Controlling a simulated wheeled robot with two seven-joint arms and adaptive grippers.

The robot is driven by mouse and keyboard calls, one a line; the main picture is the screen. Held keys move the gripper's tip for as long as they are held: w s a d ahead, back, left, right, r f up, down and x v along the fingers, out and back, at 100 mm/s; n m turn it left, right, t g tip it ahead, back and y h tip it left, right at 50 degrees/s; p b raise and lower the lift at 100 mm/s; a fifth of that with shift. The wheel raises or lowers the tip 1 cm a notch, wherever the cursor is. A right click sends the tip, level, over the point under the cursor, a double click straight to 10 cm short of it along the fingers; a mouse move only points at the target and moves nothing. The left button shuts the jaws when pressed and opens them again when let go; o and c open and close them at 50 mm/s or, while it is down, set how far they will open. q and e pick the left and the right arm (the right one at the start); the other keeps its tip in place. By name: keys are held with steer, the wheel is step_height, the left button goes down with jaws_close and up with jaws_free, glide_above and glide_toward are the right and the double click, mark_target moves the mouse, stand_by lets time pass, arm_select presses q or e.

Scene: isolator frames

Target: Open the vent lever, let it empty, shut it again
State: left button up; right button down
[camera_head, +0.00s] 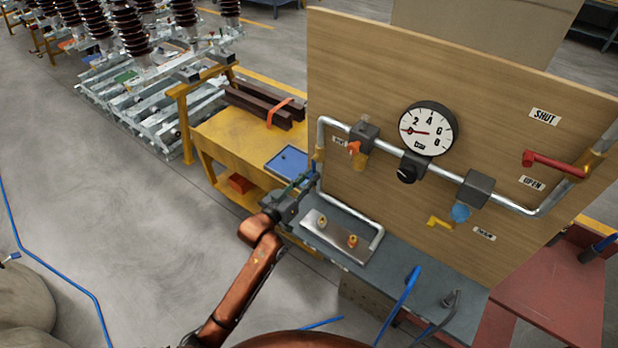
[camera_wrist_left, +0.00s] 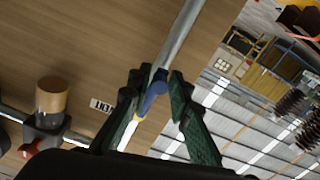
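The vent lever (camera_wrist_left: 153,95) has a blue handle and shows between my left fingers in the left wrist view, beside a pipe and a VENT label (camera_wrist_left: 103,105). In the head view its blue end (camera_head: 313,171) is small and partly hidden by my left gripper (camera_head: 303,183), at the board's left edge. In the wrist view the left gripper (camera_wrist_left: 157,80) has both fingers close around the handle and looks shut on it; exact contact is hard to see. My right gripper is not in view.
The wooden board (camera_head: 480,100) also carries an orange-handled valve (camera_head: 355,148), a black knob (camera_head: 407,173), a yellow lever (camera_head: 440,222) and a red lever (camera_head: 555,163) by SHUT and OPEN labels. A yellow table (camera_head: 235,130) with a blue tray (camera_head: 287,160) stands close behind my gripper.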

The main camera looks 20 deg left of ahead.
arm_select(q)
jaws_close()
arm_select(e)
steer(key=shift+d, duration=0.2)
arm_select(q)
steer(key=shift+r, duration=0.1)
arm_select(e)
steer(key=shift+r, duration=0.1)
